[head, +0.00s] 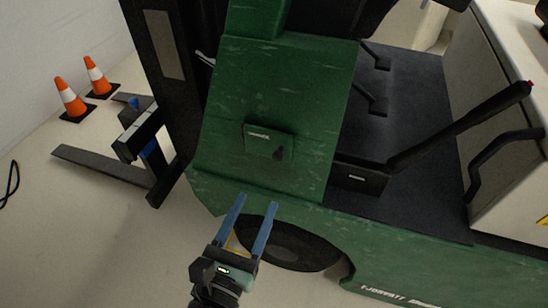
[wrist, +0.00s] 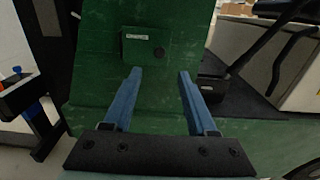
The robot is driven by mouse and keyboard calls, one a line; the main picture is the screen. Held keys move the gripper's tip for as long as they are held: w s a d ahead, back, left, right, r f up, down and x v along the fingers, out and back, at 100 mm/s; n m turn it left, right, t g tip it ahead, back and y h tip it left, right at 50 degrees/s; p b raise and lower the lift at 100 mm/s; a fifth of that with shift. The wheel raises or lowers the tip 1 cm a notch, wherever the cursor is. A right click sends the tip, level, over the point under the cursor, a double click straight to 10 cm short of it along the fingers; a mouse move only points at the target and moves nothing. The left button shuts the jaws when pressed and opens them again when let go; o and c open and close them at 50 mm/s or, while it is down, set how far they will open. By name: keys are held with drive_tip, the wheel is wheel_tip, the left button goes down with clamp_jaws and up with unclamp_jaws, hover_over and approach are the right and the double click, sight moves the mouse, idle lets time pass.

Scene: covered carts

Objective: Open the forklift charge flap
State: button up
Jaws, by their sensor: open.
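The charge flap (head: 268,142) is a small green rectangle with a pale label and a dark round spot at its lower right. It sits on the green front panel of the forklift (head: 300,90) and looks shut. It also shows in the wrist view (wrist: 140,46), above and between my fingertips. My gripper (head: 257,200) has two blue fingers, spread apart with nothing between them. In the head view it is below the flap, in front of the wheel arch. In the wrist view the fingers (wrist: 160,72) point toward the panel, apart from the flap.
Two orange cones (head: 70,98) stand by the wall at the left. The forks (head: 105,170) stick out at the left beside the dark mast (head: 165,60). A black lever (head: 460,125) and the pale seat housing (head: 500,110) are at the right.

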sight(277, 158)
drive_tip(key=x, duration=1.1)
drive_tip(key=shift+s, duration=0.1)
clamp_jaws()
idle(1.0)
